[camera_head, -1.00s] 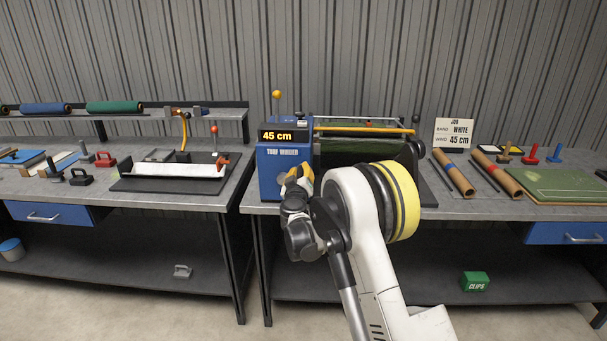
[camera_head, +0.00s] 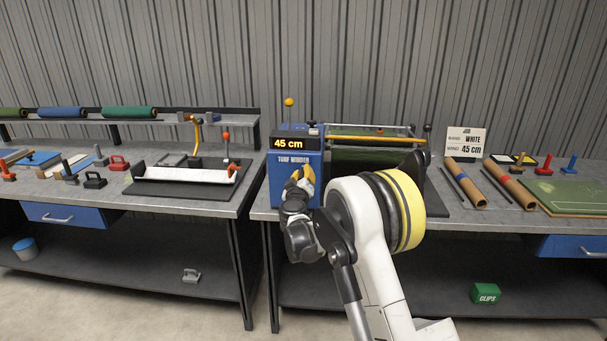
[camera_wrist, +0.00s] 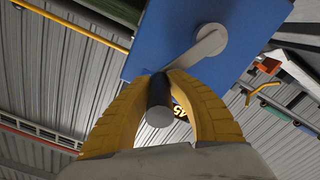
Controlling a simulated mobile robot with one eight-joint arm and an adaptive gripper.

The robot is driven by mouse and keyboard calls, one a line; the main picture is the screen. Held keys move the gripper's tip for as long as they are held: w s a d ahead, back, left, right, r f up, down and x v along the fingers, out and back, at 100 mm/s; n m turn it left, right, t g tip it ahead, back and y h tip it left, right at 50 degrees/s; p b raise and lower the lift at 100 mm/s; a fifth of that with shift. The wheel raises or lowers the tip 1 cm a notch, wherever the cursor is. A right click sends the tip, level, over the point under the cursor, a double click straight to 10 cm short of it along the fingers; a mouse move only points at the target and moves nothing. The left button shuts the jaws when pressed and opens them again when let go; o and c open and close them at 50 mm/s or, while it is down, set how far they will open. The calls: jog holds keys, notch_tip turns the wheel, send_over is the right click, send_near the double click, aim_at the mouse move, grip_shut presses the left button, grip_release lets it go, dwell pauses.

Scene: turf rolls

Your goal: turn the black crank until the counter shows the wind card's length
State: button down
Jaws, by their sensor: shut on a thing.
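The blue turf winder (camera_head: 290,166) stands on the right bench. Its counter (camera_head: 289,144) reads 45 cm. The job card (camera_head: 465,142) behind the bench's middle reads band WHITE, wind 45 cm. My gripper (camera_head: 302,182) is at the winder's front face and hides the crank in the head view. In the wrist view, the yellow fingers of my gripper (camera_wrist: 160,115) are shut around the black crank handle (camera_wrist: 159,100). The grey crank arm (camera_wrist: 197,48) runs from the handle up to a round hub on the blue face (camera_wrist: 170,30).
Cardboard tubes (camera_head: 466,183) and a green board (camera_head: 565,193) lie right of the winder. A gap separates the benches. A green clips box (camera_head: 486,293) is on the lower shelf.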

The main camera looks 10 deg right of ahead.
jog(key=c, duration=1.2)
grip_release()
jog(key=v, duration=1.2)
jog(key=shift+r, duration=0.15)
